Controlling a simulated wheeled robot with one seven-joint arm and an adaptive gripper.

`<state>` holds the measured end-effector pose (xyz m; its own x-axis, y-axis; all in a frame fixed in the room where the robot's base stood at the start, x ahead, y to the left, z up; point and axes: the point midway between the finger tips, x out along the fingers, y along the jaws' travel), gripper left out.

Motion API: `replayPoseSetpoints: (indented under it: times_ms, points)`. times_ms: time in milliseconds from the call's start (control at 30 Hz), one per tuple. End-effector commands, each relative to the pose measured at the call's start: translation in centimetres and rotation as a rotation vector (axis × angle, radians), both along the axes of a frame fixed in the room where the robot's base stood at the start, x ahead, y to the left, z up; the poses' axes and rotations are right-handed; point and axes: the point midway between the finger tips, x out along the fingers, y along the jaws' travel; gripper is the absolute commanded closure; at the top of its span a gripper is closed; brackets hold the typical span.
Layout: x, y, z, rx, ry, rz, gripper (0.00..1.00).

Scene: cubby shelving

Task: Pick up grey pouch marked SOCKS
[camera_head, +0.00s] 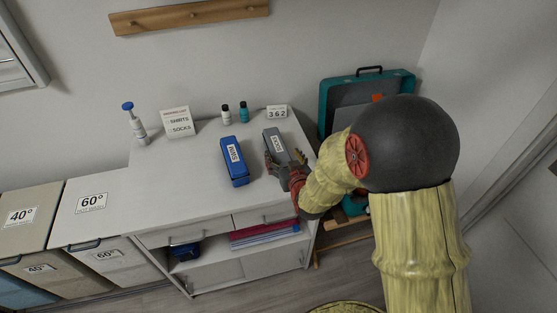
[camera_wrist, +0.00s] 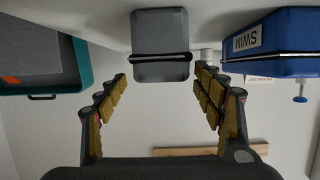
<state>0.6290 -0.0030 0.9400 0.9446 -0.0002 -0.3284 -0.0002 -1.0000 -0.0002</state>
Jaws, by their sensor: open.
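The grey pouch (camera_head: 273,138) lies on the white cabinet top, right of a blue pouch (camera_head: 234,160). Its white label appears to read SOCKS. My gripper (camera_head: 286,161) is at the pouch's near right end, low over the cabinet top, and hides part of it. In the wrist view, which looks upside down, the grey pouch (camera_wrist: 160,33) is straight ahead, its near end facing me. My gripper (camera_wrist: 161,78) is open there, one finger to each side, with gaps between fingers and pouch. The blue pouch, labelled SWIM (camera_wrist: 280,42), is to the right there.
A teal case (camera_head: 326,103) stands right of the cabinet. The cabinet top's left part (camera_head: 180,175) is clear.

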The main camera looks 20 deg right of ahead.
Motion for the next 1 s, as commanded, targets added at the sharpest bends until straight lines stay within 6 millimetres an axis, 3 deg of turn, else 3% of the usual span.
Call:
replayPoseSetpoints:
  times_ms: [233, 567, 833, 1000]
  points:
    - [0.9, 0.0, -1.0, 0.000, -0.036, 0.000, 0.32]
    - [3.6, 0.1, -1.7, 0.000, -0.036, 0.001, 0.32]
    - [7.3, 0.3, -2.5, 0.000, -0.034, 0.001, 0.32]
    - [7.9, 0.3, -2.5, 0.000, -0.035, 0.000, 0.32]
